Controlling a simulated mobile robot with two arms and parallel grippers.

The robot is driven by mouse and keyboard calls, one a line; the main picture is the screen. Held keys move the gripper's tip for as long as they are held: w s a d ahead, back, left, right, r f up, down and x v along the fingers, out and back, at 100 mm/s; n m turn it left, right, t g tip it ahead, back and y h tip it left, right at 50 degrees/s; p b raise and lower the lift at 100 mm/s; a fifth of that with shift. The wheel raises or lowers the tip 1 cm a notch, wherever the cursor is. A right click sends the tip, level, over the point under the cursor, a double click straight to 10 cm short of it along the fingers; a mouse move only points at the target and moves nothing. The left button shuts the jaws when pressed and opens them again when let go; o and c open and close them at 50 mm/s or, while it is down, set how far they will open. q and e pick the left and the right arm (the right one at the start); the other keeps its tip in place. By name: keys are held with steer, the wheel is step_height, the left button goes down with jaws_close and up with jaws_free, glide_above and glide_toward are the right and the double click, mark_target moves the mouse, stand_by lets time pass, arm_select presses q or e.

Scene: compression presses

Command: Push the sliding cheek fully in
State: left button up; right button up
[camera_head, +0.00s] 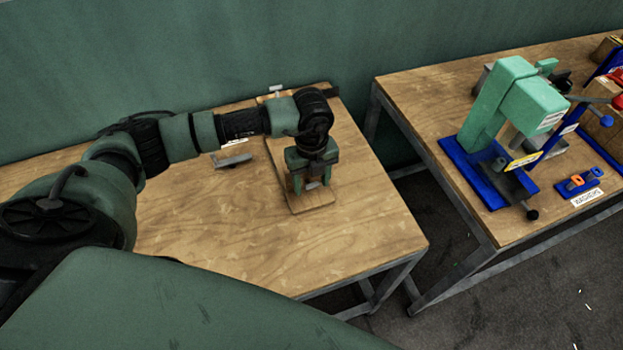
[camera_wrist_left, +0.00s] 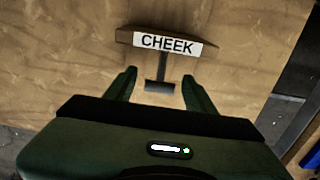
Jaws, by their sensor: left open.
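The sliding cheek shows in the left wrist view as a brown bar (camera_wrist_left: 205,46) with a white CHEEK label (camera_wrist_left: 168,44). A dark stem runs from it toward me and ends in a grey crosspiece (camera_wrist_left: 160,87). My left gripper (camera_wrist_left: 159,77) is open, its two fingers on either side of the stem in this picture. I cannot tell whether they touch it. In the head view, my left gripper (camera_head: 312,184) points down over a wooden board (camera_head: 313,202) on the left table. The arm and gripper hide most of the cheek there. My right gripper is out of view.
On the left table, a grey T-shaped piece (camera_head: 233,160) lies left of the board. The front of the left table (camera_head: 250,250) is clear. Across a gap, the right table (camera_head: 440,95) holds a green press (camera_head: 515,95) on a blue base and a small blue tray (camera_head: 578,183).

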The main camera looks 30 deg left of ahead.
arm_select(q)
steer(key=shift+f, duration=0.25)
steer(key=shift+c, duration=0.3)
jaws_close()
stand_by(1.0)
